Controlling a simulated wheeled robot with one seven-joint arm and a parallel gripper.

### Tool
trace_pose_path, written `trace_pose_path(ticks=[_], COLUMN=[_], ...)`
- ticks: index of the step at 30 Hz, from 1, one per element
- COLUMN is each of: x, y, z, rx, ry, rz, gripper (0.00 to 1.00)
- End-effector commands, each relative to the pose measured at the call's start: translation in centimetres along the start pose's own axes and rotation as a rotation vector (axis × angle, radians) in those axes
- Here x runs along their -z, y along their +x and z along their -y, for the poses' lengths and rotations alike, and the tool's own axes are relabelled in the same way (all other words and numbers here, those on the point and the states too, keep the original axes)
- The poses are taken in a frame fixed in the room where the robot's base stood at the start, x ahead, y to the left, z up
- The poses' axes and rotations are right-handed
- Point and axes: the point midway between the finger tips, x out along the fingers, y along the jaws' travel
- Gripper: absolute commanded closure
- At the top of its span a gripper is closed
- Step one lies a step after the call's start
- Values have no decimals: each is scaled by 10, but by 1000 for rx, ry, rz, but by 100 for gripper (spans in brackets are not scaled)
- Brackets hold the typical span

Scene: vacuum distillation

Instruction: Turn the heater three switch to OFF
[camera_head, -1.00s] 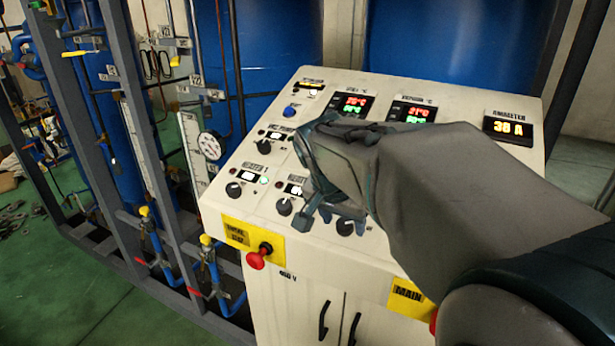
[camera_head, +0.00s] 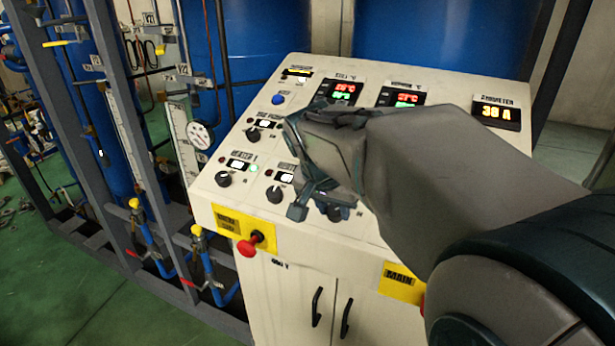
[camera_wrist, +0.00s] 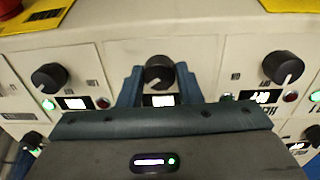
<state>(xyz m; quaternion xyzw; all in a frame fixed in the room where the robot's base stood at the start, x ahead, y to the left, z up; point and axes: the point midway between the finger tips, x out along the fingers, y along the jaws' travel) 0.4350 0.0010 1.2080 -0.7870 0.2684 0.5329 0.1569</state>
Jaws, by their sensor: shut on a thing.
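The heater three switch is a black round knob (camera_wrist: 158,70) with a white pointer mark, on the cream sloped panel. In the wrist view the two blue-grey fingers of my gripper (camera_wrist: 159,82) stand on either side of it and are shut on it. The pointer mark lies toward the bottom of that view, slightly left. In the head view my gripper (camera_head: 322,205) covers most of this knob, and its label cannot be read. A lit window sits just below the knob in the wrist view, partly hidden by my gripper.
Similar knobs stand to the left (camera_wrist: 50,76) and right (camera_wrist: 283,67) in the wrist view. The head view shows the heater 1 knob (camera_head: 223,179), a red emergency button (camera_head: 247,247), and an ammeter (camera_head: 497,113) reading about 38 A. Blue tanks (camera_head: 425,45) stand behind.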

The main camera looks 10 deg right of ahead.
Motion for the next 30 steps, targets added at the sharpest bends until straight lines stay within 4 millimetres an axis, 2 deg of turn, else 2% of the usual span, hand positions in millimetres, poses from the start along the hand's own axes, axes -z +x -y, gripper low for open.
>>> trace_pose_path(ticks=[30], x=[0], y=[0], z=[-1], rx=[14], ry=[-842], rz=[-33], gripper=[91])
